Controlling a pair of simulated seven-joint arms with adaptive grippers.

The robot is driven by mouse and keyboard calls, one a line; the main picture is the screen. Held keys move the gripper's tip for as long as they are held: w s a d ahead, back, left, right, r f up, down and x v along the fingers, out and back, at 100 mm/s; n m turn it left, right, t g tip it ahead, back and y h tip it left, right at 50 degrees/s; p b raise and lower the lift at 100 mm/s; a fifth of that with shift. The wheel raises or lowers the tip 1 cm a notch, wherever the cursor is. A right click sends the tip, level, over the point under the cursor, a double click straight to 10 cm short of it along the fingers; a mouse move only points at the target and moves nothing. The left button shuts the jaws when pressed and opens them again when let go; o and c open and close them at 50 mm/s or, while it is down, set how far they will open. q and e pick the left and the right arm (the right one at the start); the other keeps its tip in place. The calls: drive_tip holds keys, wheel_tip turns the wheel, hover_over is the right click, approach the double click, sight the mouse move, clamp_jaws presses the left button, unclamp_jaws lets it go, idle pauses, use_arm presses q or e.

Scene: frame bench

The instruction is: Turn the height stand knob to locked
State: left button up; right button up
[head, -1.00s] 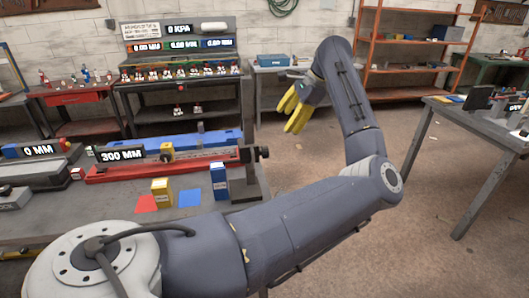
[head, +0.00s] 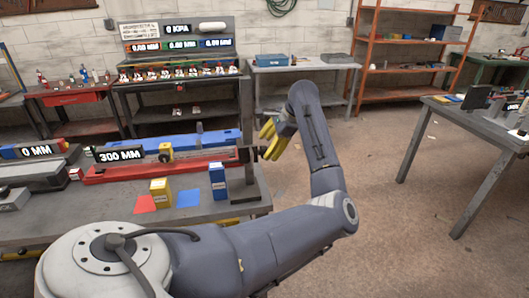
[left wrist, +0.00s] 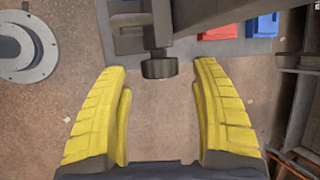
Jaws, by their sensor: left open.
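A long red stand (head: 120,172) with a "300 MM" display lies on the near bench. A dark round knob (head: 257,154) is at its right end, partly behind my yellow fingers. My left gripper (head: 268,143) is just off the bench's right edge, by the knob. In the left wrist view, its fingers are wide apart and empty. The dark knob (left wrist: 160,67) sits centred at the level of the fingertips there, with gaps on both sides. I cannot tell the depth between fingers and knob, or the knob's lock position. My right gripper is not in view.
On the bench stand a yellow block (head: 160,192) and a blue block (head: 218,181), near a red mat (head: 145,204) and a blue mat (head: 188,198). A grey device with a "0 MM" display (head: 38,152) is at left. Open floor lies to the right.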

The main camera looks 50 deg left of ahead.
sight(264, 151)
use_arm(q)
drive_tip(key=shift+x, duration=1.65)
drive_tip(key=shift+o, duration=0.2)
drive_tip(key=c, duration=1.2)
drive_tip(key=shift+g+h, duration=0.4)
drive_tip(key=shift+h, duration=0.2)
drive_tip(key=shift+c, duration=0.2)
drive_tip(key=o, duration=1.2)
drive_tip(key=v, duration=1.2)
